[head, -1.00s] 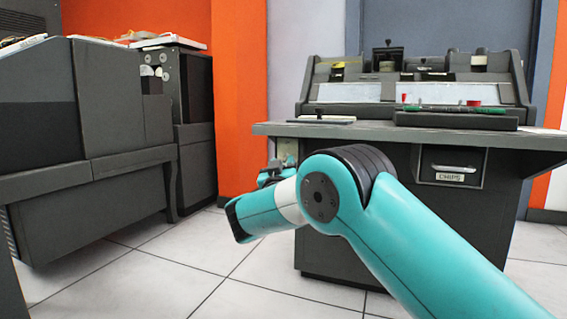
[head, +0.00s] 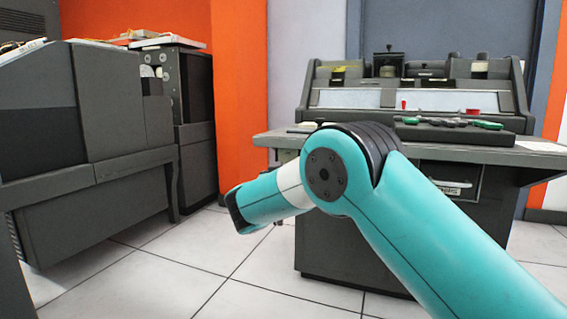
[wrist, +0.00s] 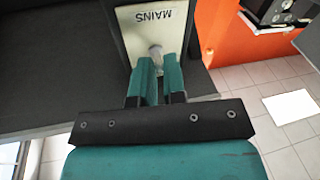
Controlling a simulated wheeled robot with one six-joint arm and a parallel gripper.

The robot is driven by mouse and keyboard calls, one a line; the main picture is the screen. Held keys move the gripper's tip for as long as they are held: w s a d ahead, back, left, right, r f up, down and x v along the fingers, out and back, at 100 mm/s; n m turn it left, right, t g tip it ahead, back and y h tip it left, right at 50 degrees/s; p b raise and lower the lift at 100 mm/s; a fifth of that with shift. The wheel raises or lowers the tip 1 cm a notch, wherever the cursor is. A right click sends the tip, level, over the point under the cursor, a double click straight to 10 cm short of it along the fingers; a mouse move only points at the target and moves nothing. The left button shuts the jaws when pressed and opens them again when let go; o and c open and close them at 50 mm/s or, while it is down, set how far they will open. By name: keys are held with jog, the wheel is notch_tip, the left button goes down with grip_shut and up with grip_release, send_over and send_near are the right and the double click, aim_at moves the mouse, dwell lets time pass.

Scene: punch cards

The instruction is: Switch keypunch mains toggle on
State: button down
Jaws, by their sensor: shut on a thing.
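The keypunch (head: 420,95) is a dark grey desk machine at the right in the head view. In the wrist view, a pale plate (wrist: 133,35) on its dark side reads MAINS, upside down. The light metal mains toggle (wrist: 155,51) sticks out of this plate. My gripper (wrist: 159,62) has its two teal fingers close together and shut on the toggle. The fingers hide part of the toggle, so I cannot tell its switched position. In the head view my own arm hides the gripper and the plate.
A large grey machine (head: 100,125) stands at the left, before an orange wall (head: 238,90). The keypunch desktop (head: 400,148) overhangs on its left and carries small items. White tiled floor (head: 190,265) is free between the machines.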

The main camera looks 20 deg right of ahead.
notch_tip(320, 180, up, 2)
jog(key=g+y+p, duration=0.1)
jog(key=g+p, duration=0.1)
jog(key=p, duration=0.3)
jog(key=m+g+y+p, duration=0.1)
jog(key=g+p, duration=0.2)
jog(key=p, duration=0.2)
jog(key=shift+w+r, duration=0.1)
jog(key=shift+r, duration=0.05)
jog(key=shift+p, duration=0.45)
jog(key=c, duration=1.2)
grip_release()
jog(key=p+v, duration=0.2)
jog(key=v, duration=0.6)
jog(key=p+v, duration=0.2)
jog(key=v, duration=0.7)
jog(key=shift+d+r, duration=0.2)
jog(key=shift+r, duration=0.1)
